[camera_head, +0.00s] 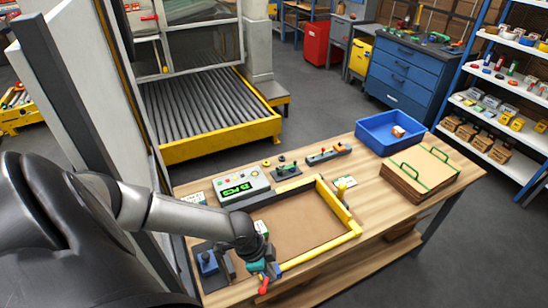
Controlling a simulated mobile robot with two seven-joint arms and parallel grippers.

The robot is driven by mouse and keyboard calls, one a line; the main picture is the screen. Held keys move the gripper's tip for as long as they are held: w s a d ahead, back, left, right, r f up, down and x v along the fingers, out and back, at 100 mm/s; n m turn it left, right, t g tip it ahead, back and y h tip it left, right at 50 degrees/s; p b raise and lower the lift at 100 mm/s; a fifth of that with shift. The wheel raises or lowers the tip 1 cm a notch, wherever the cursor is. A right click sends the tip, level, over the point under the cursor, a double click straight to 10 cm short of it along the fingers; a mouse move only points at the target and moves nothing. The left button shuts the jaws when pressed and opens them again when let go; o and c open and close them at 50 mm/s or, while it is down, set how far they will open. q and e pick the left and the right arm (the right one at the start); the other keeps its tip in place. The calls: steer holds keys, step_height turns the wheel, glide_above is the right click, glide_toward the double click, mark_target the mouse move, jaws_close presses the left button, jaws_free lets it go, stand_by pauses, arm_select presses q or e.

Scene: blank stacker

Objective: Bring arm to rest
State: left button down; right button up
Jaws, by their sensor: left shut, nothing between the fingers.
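My left arm comes in from the left edge of the head view, dark at the shoulder and grey along the forearm. My left gripper (266,278) is at the front of the wooden table (375,208), near the front left corner of a yellow-edged frame (328,250). Its fingers are shut with nothing between them. Small teal, blue and red parts show around the gripper tip, and I cannot tell them clearly apart. My right gripper is not in view.
A control box (241,187) with a green display and small joystick units stand behind the frame. A blue bin (378,136) and cardboard sheets with green straps (418,174) are at the table's right. A roller conveyor (200,110) lies beyond. The frame's brown inside is bare.

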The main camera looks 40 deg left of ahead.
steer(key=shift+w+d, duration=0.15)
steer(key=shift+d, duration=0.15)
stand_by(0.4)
